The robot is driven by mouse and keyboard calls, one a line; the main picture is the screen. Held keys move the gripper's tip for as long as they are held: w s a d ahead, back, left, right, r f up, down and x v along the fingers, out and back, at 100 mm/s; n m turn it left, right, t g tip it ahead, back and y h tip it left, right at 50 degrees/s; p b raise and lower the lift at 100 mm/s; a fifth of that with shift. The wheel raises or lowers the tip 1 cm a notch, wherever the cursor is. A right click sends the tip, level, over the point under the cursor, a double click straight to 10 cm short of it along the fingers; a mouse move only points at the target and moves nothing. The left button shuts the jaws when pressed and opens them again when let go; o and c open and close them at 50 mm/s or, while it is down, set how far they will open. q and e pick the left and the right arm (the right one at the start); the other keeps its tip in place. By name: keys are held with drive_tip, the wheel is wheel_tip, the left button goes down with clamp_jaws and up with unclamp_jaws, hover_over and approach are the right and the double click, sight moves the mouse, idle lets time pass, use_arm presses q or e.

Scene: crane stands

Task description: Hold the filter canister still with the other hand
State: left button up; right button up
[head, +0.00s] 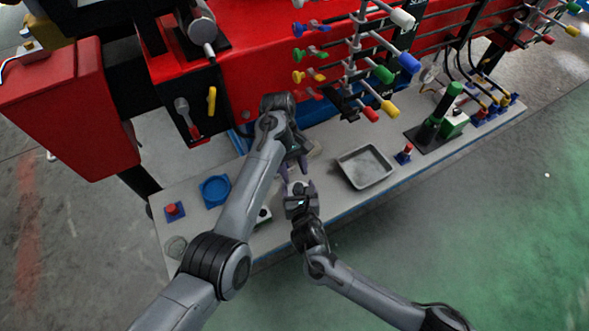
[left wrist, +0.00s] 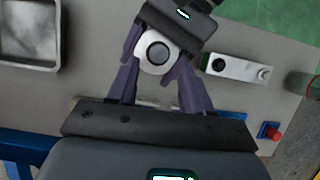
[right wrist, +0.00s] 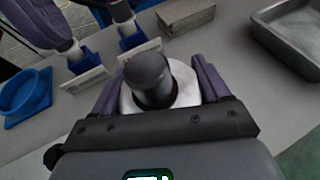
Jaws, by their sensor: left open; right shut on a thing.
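The filter canister shows in the right wrist view as a white body with a dark round knob (right wrist: 150,80) on top. It stands between the fingers of my right gripper (right wrist: 157,88), which is shut on it. In the left wrist view the canister (left wrist: 146,62) is a pale ring with a dark centre. My left gripper (left wrist: 157,72) is open, with its two purple fingers pointing at the canister, one to each side; I cannot tell whether they touch it. In the head view my left gripper (head: 295,165) and right gripper (head: 298,188) meet closely and largely hide the canister.
A grey metal tray (head: 365,167) lies right of the grippers on the narrow bench. A blue round dish (head: 214,189) and a red button (head: 172,208) are at the left. A red machine with coloured handles rises behind. A green cylinder (head: 447,100) stands farther right.

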sight(299, 187)
use_arm(q)
drive_tip(key=shift+w+r, duration=0.1)
drive_tip(key=shift+r, duration=0.15)
drive_tip(key=shift+c, duration=0.9)
wheel_tip(299, 187, up, 4)
drive_tip(key=s+d+m+t+y, duration=0.1)
drive_tip(key=d+m+t+y, duration=0.1)
drive_tip(key=m+t, duration=0.25)
drive_tip(key=shift+m+g, duration=0.25)
drive_tip(key=f, duration=0.2)
drive_tip(key=s+f, duration=0.1)
drive_tip(key=f, duration=0.4)
drive_tip(key=shift+s+a+f, duration=0.2)
drive_tip(key=shift+s+a, duration=0.05)
drive_tip(key=shift+s, duration=0.05)
drive_tip(key=shift+f, duration=0.95)
drive_tip(key=shift+r, duration=0.1)
clamp_jaws()
